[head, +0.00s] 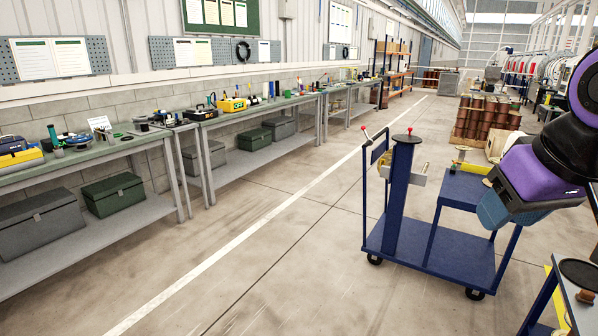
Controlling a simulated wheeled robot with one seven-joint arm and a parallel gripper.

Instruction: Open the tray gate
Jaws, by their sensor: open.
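A blue wheeled cart (465,258) stands on the floor right of centre, with a thick upright post and a red-knobbed handle frame at its left. A small blue raised tray (460,190) is at the cart's right side, with a yellow and metal piece (470,168) at its far edge. A small metal fitting (419,180) sticks out from the post. I cannot tell which part is the tray gate. My purple and black arm comes in from the right edge and hides the tray's right side. My gripper's fingers do not show.
A long workbench (100,160) with tools and boxes runs along the left wall. Another blue bench (577,285) with a dark disc is at the lower right. The floor left of the cart is clear.

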